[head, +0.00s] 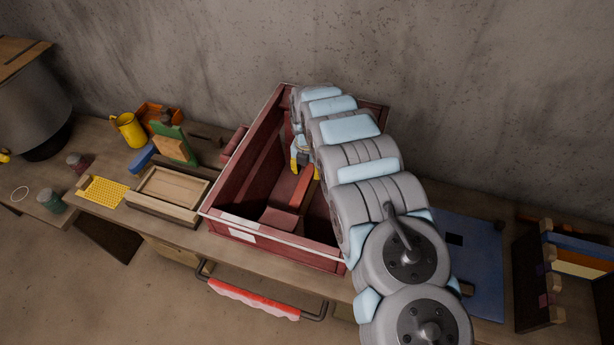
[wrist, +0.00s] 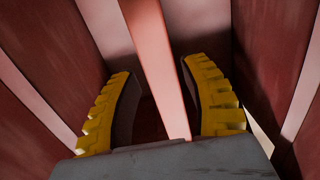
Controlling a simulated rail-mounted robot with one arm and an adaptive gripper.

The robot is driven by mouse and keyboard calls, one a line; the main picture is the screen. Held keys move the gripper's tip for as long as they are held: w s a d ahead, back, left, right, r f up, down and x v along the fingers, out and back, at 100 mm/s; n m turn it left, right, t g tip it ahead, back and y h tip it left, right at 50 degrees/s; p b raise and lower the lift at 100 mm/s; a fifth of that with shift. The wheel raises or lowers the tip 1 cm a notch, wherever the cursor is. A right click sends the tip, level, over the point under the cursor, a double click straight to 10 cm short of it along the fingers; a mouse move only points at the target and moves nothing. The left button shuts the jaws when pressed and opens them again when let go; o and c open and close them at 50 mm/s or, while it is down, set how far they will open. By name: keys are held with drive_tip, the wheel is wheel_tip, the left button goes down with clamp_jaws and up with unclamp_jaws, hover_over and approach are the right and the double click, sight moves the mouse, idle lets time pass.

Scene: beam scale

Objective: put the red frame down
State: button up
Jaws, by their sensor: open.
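A red bar (head: 300,192), which may be a side of the red frame, lies inside a dark red crate (head: 222,205) on the bench. The rest of the frame cannot be made out. My gripper (head: 305,168) reaches down into the crate with its yellow fingers at the bar's far end. In the wrist view, the bar (wrist: 158,55) runs between the two spread fingers of my gripper (wrist: 157,72), with a gap on each side. The gripper is open. My arm hides the crate's right side.
Left of the crate are a wooden tray (head: 172,190), a yellow perforated plate (head: 103,190), a green block (head: 175,142) and a yellow mug (head: 128,129). A blue panel (head: 475,265) and a dark rack (head: 540,285) stand at right. The crate walls rise close around my gripper.

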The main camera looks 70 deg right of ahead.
drive_tip(key=shift+r+b, duration=0.65)
drive_tip(key=shift+r, duration=1.95)
drive_tip(key=shift+a+r, duration=0.1)
drive_tip(key=shift+r, duration=0.3)
